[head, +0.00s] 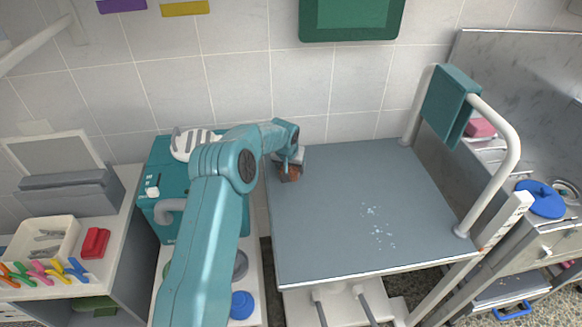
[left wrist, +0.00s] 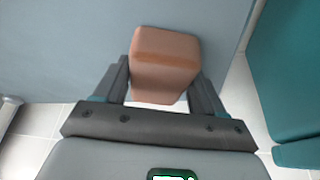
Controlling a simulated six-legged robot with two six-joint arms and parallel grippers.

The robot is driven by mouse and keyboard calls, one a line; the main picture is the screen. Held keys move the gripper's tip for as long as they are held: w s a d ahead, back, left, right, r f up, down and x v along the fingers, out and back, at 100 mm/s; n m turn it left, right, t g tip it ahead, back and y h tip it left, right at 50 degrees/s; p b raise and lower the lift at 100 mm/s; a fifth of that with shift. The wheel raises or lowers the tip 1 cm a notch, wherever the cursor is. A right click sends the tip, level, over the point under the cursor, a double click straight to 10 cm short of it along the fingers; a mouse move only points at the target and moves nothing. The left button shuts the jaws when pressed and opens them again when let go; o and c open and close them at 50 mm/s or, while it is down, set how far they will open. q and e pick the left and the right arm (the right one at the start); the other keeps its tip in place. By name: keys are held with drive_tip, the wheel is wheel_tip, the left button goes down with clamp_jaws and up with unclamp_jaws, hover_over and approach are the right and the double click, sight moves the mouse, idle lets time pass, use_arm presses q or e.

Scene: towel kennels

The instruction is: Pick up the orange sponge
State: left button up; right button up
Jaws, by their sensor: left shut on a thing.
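The orange sponge (left wrist: 166,62) shows in the left wrist view as a brownish-orange block between the two fingers of my left gripper (left wrist: 165,85). The gripper is shut on it. In the head view the sponge (head: 290,174) is a small brown-orange block at the far left corner of the grey table (head: 340,220). My left gripper (head: 288,164) is at it there, partly hidden by its own arm. I cannot tell whether the sponge touches the table top. My right gripper does not show.
White specks (head: 378,225) lie on the table, which is otherwise clear. A white rail with a teal towel (head: 450,100) stands at its right. A teal box (head: 160,165) stands left of the table. A red sponge-like block (head: 481,127) and blue disc (head: 540,198) are by the steel sink.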

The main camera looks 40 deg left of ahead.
use_arm(q)
wheel_tip(320, 180, up, 20)
drive_tip(key=p, duration=0.1)
idle(0.4)
